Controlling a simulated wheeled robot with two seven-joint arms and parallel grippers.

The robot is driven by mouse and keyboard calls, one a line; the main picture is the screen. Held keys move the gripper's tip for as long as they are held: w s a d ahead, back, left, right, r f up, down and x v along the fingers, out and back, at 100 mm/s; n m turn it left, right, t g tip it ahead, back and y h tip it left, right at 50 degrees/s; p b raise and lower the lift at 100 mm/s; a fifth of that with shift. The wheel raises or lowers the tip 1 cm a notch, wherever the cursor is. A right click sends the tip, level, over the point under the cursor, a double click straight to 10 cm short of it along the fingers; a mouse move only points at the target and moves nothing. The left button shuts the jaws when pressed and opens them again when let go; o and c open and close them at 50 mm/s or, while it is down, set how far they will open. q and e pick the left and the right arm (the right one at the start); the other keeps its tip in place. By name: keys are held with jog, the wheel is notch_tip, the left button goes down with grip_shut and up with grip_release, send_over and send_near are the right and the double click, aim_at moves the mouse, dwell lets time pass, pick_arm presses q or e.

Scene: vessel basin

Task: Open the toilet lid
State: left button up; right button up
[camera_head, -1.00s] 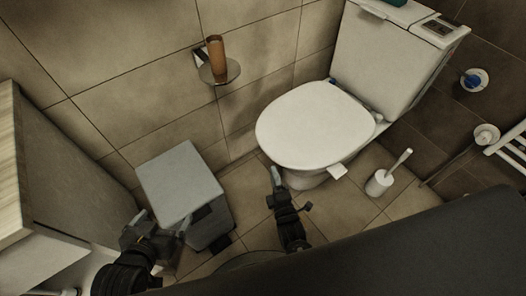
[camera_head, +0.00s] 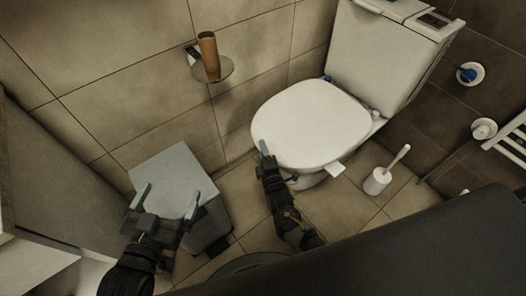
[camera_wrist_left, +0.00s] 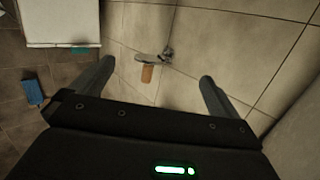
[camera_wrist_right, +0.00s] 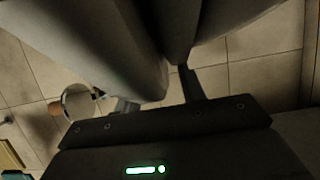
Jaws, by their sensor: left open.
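The white toilet lid (camera_head: 312,122) lies closed over the toilet bowl, in front of the cistern (camera_head: 375,58). My right gripper (camera_head: 264,150) is at the lid's front left edge in the head view. In the right wrist view, large grey curved toilet surfaces (camera_wrist_right: 110,50) fill the space just ahead of its fingers (camera_wrist_right: 158,94). These fingers are apart, and their tips are partly hidden by the toilet; I cannot tell whether they touch it. My left gripper (camera_head: 164,194) is open and empty, in front of the grey bin; its spread fingers also show in the left wrist view (camera_wrist_left: 152,85).
The grey box-shaped bin (camera_head: 172,172) stands left of the toilet. A cabinet (camera_head: 50,180) borders the left.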

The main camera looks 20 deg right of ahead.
grip_shut()
